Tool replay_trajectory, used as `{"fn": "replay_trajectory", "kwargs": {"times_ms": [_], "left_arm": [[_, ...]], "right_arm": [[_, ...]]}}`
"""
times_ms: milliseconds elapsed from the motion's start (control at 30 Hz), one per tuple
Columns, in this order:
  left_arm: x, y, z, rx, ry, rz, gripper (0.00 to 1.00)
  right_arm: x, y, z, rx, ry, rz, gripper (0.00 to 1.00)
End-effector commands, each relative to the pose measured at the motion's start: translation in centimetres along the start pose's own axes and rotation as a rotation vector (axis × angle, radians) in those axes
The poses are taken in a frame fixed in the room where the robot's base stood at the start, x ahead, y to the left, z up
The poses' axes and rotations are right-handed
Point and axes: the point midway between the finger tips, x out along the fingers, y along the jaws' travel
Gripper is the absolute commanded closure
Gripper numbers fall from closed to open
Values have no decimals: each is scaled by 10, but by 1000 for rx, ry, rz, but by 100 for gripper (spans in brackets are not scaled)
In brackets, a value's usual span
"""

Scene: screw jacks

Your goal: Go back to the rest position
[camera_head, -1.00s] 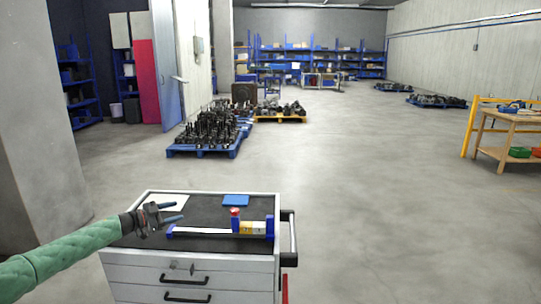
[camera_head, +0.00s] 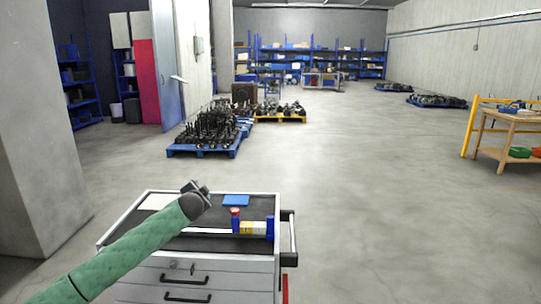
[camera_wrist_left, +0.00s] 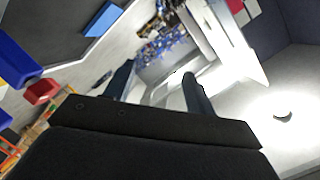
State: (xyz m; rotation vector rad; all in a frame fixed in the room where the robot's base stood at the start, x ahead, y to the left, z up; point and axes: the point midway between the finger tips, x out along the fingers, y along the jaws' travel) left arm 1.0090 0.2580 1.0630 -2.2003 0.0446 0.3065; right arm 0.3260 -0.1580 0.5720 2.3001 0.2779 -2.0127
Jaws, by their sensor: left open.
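My left gripper shows at the end of the green-sleeved arm in the head view (camera_head: 198,188), above the left part of the cart's dark top. Its fingers (camera_wrist_left: 160,88) stand apart and empty in the left wrist view. A blue fixture with a red knob (camera_head: 235,212) and a yellow-and-white block (camera_head: 252,228) stands on the cart, right of the gripper and apart from it. My right gripper is not in view.
The grey drawer cart (camera_head: 215,262) stands in front of me with a blue pad (camera_head: 236,200) and a pale sheet (camera_head: 158,201) on top. A concrete pillar (camera_head: 40,140) is at left. A wooden table (camera_head: 510,130) is at right.

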Motion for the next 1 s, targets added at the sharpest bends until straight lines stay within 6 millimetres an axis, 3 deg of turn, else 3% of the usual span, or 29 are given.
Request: {"fn": "replay_trajectory", "kwargs": {"times_ms": [33,100,400,1000], "left_arm": [[-14,21,0,-16,-32,24,45],[-31,43,3,-33,-80,53,45],[-103,130,30,-137,-237,197,45],[-235,272,119,-419,-425,434,45]], "right_arm": [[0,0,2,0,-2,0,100],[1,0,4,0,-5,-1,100],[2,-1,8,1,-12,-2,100],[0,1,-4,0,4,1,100]]}}
